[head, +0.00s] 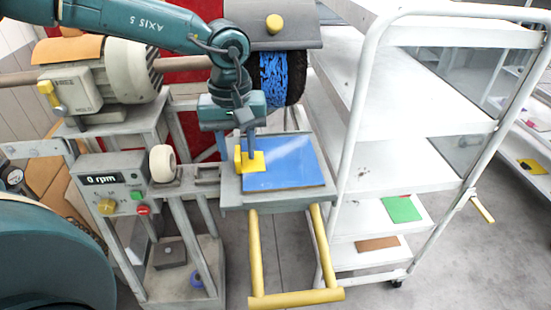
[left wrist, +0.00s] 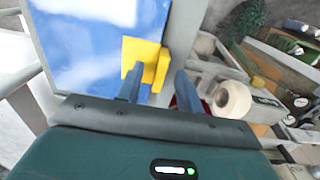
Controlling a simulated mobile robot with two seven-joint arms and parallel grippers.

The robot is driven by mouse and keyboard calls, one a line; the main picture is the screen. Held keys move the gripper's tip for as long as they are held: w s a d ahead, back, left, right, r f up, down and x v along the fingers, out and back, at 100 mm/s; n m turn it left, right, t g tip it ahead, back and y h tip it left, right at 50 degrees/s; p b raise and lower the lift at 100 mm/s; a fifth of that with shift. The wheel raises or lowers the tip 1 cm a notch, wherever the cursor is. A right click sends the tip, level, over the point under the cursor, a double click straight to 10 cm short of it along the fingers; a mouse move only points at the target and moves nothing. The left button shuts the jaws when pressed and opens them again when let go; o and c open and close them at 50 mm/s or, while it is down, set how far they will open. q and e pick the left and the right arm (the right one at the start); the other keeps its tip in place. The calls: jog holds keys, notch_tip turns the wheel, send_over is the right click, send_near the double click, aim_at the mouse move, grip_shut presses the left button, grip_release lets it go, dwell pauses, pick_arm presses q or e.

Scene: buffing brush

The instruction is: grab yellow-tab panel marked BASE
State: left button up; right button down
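A glossy blue panel (head: 292,163) lies flat on a small grey shelf (head: 235,195) in front of the machine. It has a yellow tab (head: 257,163) with an upright part at its left side. No BASE marking is readable. My left gripper (head: 246,150) points down at the tab. In the left wrist view, the panel (left wrist: 85,45) is at upper left and the tab (left wrist: 159,68) shows between the fingertips of my left gripper (left wrist: 158,82). The fingers are apart, with a gap on the right side. My right gripper is not in view.
A white shelf cart (head: 410,105) stands close at right, with a green panel (head: 402,209) and a brown panel (head: 377,244) on lower shelves. A blue-bristled brush wheel (head: 275,78) is behind the shelf. A control box (head: 112,185) reads 0 rpm. Yellow rails (head: 297,298) extend in front.

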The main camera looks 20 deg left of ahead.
pick_arm(q)
jog(key=shift+c, duration=0.4)
grip_shut()
